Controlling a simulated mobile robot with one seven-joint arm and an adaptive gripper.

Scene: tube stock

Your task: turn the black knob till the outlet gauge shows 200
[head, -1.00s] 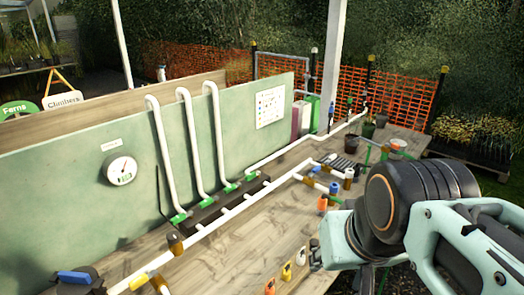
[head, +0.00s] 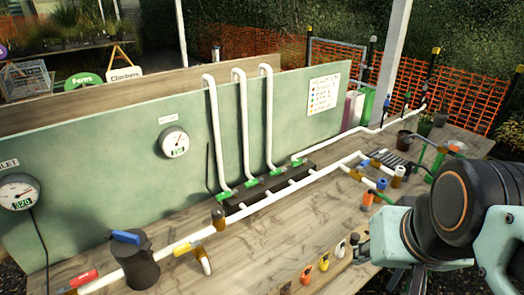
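The black knob (head: 140,268) appears to be the dark, ribbed cylinder at the lower left, on the white pipe line beside a blue lever. Two round white gauges hang on the green panel. My arm crosses the right side, well away from the knob. My gripper cannot be made out.
A white pipe (head: 270,198) runs along the wooden bench (head: 270,245), with three upright bends against the panel (head: 95,165). Coloured tags hang at the bench's front edge. Pots stand at the far right.

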